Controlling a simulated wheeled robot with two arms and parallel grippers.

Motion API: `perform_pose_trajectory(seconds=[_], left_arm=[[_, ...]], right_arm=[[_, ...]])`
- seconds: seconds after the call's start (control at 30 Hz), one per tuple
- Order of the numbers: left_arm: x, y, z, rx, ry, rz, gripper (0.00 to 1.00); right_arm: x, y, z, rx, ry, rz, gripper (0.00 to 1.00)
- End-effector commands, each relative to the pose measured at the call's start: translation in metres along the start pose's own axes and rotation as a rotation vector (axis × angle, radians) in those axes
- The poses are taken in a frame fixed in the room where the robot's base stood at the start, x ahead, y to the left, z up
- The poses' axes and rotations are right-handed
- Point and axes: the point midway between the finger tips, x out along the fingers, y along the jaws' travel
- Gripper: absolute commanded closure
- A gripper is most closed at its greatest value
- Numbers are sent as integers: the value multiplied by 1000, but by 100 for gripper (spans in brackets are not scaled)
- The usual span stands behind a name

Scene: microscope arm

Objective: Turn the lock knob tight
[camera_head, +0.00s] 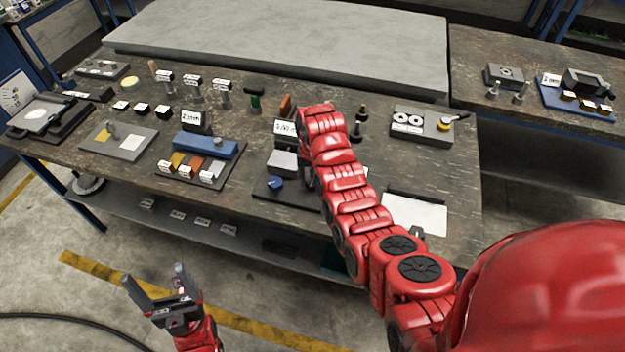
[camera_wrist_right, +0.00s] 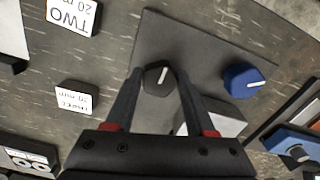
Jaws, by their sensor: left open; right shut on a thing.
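A dark knob with a white line on top (camera_wrist_right: 158,79) stands on a dark plate (camera_wrist_right: 190,38) in the right wrist view. My right gripper (camera_wrist_right: 157,74) has one finger on each side of it and is shut on it. The white line points nearly straight up in that picture. A blue knob (camera_wrist_right: 243,79) sits on the same plate, apart from the fingers; it also shows in the head view (camera_head: 276,184). In the head view my right arm hides the dark knob and the right fingertips. My left gripper (camera_head: 155,277) is open and empty, in front of the table.
A light grey block (camera_head: 283,163) stands beside the blue knob. A blue bar fixture (camera_head: 205,146) is to its left, and a plate with white rings (camera_head: 420,128) is at the right. White labels (camera_wrist_right: 72,14) stand nearby. A white sheet (camera_head: 412,216) lies near the front edge.

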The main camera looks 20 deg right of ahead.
Motion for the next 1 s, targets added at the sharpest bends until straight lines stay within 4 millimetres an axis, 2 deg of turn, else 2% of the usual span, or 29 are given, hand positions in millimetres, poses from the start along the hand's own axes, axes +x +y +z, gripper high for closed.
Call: perform_pose_trajectory(seconds=[0.1, 0.13, 0.27, 0.3, 0.6, 0.73, 0.83, 0.9, 1.0], left_arm=[[0, 0, 0, 0, 0, 0, 15], [0, 0, 0, 0, 0, 0, 15], [0, 0, 0, 0, 0, 0, 15], [0, 0, 0, 0, 0, 0, 15], [-1, 0, 0, 0, 0, 0, 15], [-6, 0, 1, 0, 0, 0, 15], [-14, 1, 2, 0, 0, 0, 15], [15, -1, -2, 0, 0, 0, 15], [36, -2, -6, 0, 1, 0, 15]], right_arm=[[1, 0, 1, -1, -2, 0, 100], [1, 0, 1, -1, -2, 0, 41], [1, 0, 0, -1, -2, 0, 18], [1, 0, 0, -1, -1, 0, 15], [-1, 0, 0, -1, 0, 0, 15], [-12, -1, -2, -1, 7, -2, 15], [-28, -1, -2, -1, 9, -3, 15], [-61, 0, -1, -2, 4, -2, 15], [-87, 0, -1, -1, 0, -2, 15]])
